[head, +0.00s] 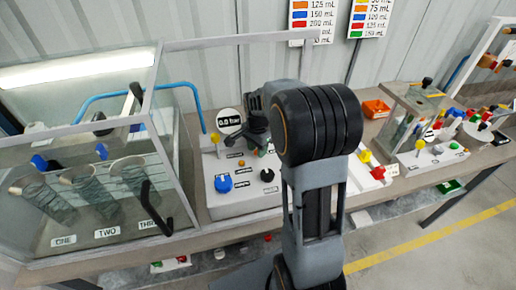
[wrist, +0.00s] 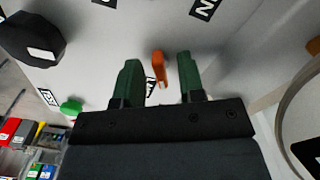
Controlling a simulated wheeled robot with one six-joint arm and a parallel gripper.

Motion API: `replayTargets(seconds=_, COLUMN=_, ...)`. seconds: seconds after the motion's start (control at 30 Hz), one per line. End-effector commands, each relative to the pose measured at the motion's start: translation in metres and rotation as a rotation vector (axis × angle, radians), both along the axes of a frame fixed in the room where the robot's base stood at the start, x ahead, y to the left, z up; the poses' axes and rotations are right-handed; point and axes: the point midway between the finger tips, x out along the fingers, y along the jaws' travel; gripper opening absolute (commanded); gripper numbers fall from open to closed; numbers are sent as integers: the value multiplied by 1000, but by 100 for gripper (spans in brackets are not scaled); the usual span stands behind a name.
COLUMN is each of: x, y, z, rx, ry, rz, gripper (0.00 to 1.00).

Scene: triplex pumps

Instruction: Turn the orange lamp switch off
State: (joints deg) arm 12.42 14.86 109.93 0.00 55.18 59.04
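In the wrist view, a small orange switch lever (wrist: 158,66) stands out from a pale panel with a partly hidden black-and-white label behind it. My gripper (wrist: 158,60) is open, with one green finger on each side of the lever. Gaps show on both sides, so the fingers do not visibly touch it. In the head view, my gripper is mostly hidden by my own arm, above the grey-white control box (head: 245,203). A small orange spot (head: 241,163) shows on that box; I cannot tell whether it is the lever or a lamp.
The box also carries a blue knob (head: 222,183), a black knob (head: 267,174), a yellow-topped part (head: 215,138) and a round gauge (head: 229,121). A glass case (head: 95,200) with three labelled bays stands left.

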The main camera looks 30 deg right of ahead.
Motion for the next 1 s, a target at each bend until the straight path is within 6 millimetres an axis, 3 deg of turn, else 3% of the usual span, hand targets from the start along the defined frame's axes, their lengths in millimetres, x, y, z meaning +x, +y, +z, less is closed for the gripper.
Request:
replayTargets(seconds=0.33, x=0, y=0, z=-3, rx=0, ry=0, rz=0, gripper=36)
replayTargets(seconds=0.7, x=0, y=0, z=-2, rx=0, ry=1, rz=0, gripper=1)
replayTargets(seconds=1.0, x=0, y=0, z=-2, rx=0, ry=1, rz=8, gripper=0)
